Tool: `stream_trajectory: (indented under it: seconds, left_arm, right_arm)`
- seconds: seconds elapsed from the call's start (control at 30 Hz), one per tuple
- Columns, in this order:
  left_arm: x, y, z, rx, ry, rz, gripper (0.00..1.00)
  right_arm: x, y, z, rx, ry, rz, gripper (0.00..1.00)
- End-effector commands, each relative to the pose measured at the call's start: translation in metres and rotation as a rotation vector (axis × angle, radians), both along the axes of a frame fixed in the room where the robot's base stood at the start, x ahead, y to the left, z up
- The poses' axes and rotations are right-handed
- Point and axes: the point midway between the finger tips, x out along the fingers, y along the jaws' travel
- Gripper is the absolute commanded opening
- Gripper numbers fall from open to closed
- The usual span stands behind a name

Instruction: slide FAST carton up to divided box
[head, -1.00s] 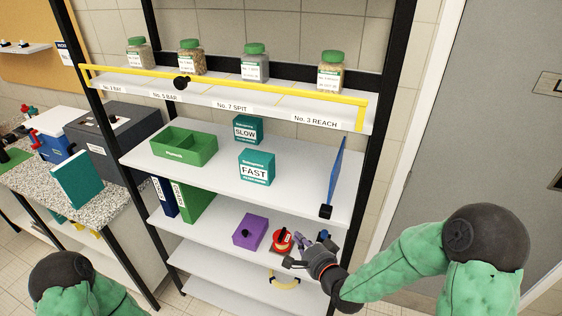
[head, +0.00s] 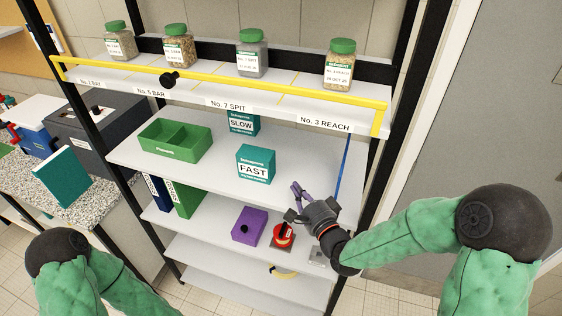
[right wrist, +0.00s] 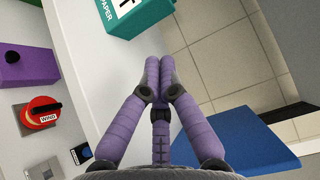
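The teal FAST carton (head: 255,164) stands upright on the middle shelf, right of the green divided box (head: 175,141), with a clear gap between them. The carton's lower part also shows at the top of the right wrist view (right wrist: 138,16). My right gripper (head: 298,190) is at the shelf's front edge, to the right of the carton and nearer the camera, apart from it. In the right wrist view its purple fingers (right wrist: 159,66) come together at the tips with nothing between them. My left gripper is out of view; only part of that arm shows.
The teal SLOW carton (head: 243,123) stands behind the FAST carton, partly hidden by the upper shelf. A blue upright panel (head: 343,165) is at the right. Jars line the shelf above, behind a yellow bar (head: 225,90). A purple box (head: 249,225) and red knob (head: 284,235) sit below.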

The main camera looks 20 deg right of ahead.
Motion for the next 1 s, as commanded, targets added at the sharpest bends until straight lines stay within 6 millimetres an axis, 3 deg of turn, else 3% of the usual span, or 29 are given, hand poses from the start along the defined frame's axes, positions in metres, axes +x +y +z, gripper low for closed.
stream_trajectory:
  seconds: [0.17,0.6,1.0]
  left_arm:
    - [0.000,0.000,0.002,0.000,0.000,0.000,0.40]
    - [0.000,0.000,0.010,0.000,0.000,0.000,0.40]
    - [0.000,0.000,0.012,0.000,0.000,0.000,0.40]
  right_arm:
    - [0.013,0.003,0.000,0.000,0.001,0.003,0.00]
    - [0.079,0.016,0.000,0.000,0.001,0.002,0.00]
    - [0.098,0.019,0.000,0.000,0.000,0.000,0.00]
